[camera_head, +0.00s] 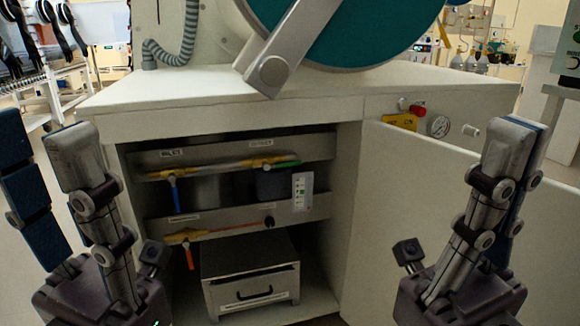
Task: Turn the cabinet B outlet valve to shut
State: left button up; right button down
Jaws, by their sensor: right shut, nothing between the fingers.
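The open cabinet under the bench holds two pipe rows. On the upper row, a green valve handle (285,165) lies along the pipe at the right, below a small blurred label (261,143) that seems to read outlet. A blue handle (173,190) hangs down at the left, below an inlet label (170,153). I see no letter naming the cabinet. My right gripper (526,132) is shut and empty, in front of the open door at the right. My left gripper (43,145) is open and empty at the left. Both are apart from the valves.
The lower row has an orange handle (189,257) hanging down and a dark knob (269,222). A grey drawer box (250,272) stands below. The cabinet door (400,190) is swung open at the right. The worktop (200,90) overhangs the opening.

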aim_at(266, 167)
jog(key=i+j+u, duration=0.1)
jog(key=j, duration=0.3)
jog(key=i+j+u, duration=0.25)
jog(key=i+j, duration=0.2)
jog(key=j, duration=0.3)
